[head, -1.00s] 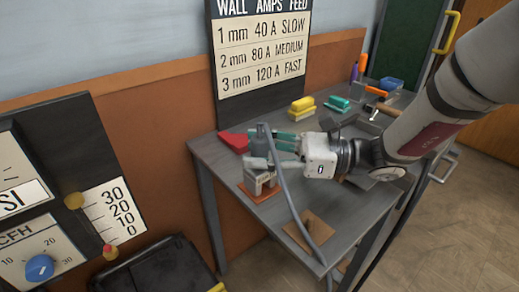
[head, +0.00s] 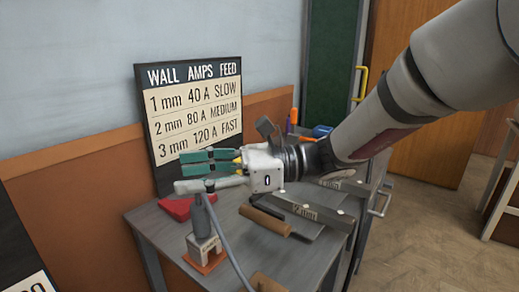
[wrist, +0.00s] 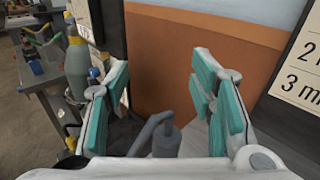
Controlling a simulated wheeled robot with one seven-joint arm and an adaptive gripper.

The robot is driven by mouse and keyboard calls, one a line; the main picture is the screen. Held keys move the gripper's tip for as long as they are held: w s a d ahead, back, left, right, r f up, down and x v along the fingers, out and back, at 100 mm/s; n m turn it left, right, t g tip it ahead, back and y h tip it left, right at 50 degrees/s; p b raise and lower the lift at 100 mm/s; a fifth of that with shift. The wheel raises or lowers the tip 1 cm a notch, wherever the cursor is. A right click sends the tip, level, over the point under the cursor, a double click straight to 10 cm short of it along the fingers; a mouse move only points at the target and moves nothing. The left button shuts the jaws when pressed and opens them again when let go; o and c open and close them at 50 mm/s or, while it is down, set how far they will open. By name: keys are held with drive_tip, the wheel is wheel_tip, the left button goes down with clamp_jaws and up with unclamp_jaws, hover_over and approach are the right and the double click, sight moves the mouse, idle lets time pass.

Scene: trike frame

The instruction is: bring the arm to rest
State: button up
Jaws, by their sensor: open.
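My gripper (head: 208,172) is raised above the grey workbench (head: 155,232) and points left, in front of the wall chart. Its green-padded fingers are spread apart and nothing is between them; the wrist view also shows the open fingers (wrist: 163,100). Below the gripper, a grey torch (head: 201,214) with a hose stands on a small block with an orange base (head: 207,258). The torch also shows in the wrist view (wrist: 165,138), low and apart from the fingers.
A wall chart (head: 196,115) stands behind the bench. A red piece (head: 175,207) lies on its back left. A wood-handled tool (head: 265,220) and a marked metal bar (head: 305,211) lie under my arm. A gas bottle (wrist: 77,65) stands left in the wrist view.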

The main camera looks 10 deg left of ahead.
drive_tip(key=s+d+f+n+t+h, duration=0.25)
drive_tip(key=s+d+n+h, duration=0.45)
drive_tip(key=d, duration=0.5)
drive_tip(key=s+d+f+n+t+h, duration=0.1)
drive_tip(key=s+d+f+n+h, duration=0.25)
drive_tip(key=s+d, duration=0.65)
drive_tip(key=s+d+f+n+t+h, duration=0.2)
drive_tip(key=s+d+f+n+h, duration=0.35)
drive_tip(key=d, duration=0.75)
wheel_tip(320, 180, up, 32)
drive_tip(key=s+m+t+h+p, duration=0.1)
drive_tip(key=t+p, duration=0.2)
drive_tip(key=p, duration=2.5)
drive_tip(key=shift+s+a+f+m, duration=0.15)
drive_tip(key=shift+s+a+m, duration=0.05)
drive_tip(key=shift+m, duration=0.1)
drive_tip(key=shift+t, duration=0.25)
